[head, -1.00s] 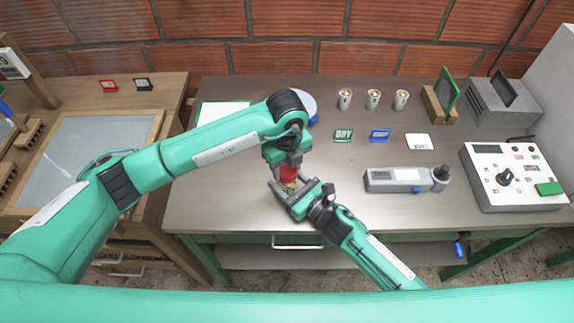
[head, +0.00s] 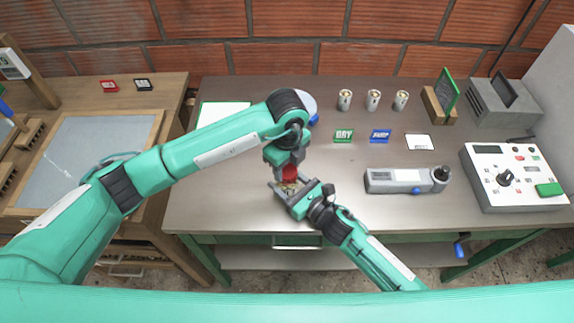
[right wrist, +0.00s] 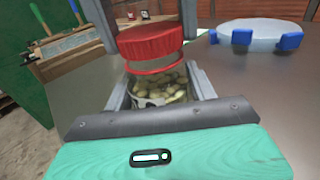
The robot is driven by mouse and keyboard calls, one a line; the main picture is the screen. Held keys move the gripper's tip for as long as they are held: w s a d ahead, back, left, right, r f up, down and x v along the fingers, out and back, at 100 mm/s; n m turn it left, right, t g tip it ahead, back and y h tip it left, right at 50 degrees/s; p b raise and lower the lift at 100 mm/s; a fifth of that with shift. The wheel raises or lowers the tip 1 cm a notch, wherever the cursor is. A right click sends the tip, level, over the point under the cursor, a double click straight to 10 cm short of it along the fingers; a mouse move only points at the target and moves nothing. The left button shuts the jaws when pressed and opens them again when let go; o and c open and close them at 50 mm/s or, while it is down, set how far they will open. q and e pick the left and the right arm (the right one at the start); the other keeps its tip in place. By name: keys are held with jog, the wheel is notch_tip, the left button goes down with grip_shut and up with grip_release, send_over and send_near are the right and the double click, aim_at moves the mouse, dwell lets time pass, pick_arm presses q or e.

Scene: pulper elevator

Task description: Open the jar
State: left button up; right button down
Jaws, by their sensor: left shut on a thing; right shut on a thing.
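The jar (right wrist: 165,95), with pale beans inside, stands between the fingers of my right gripper (head: 287,190), which is shut on it. Its red lid (right wrist: 150,42) is directly above the beans and also shows in the head view (head: 289,173). My left gripper (head: 287,165) points down from above and is shut on the lid, with its grey fingers on both sides of it. A thin red ring shows just under the lid in the right wrist view. I cannot tell whether the lid is fully clear of the jar's mouth.
The grey table (head: 240,190) is clear around the jar. Behind my left arm are a white sheet (head: 222,113) and a round pale dish with blue clips (right wrist: 265,33). To the right are small cups (head: 373,99), a grey handheld device (head: 405,180) and a control box (head: 512,178).

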aim_at(287, 170)
pick_arm(q)
jog(key=shift+r, duration=1)
jog(key=shift+r, duration=2)
pick_arm(e)
jog(key=shift+c, duration=2)
grip_release()
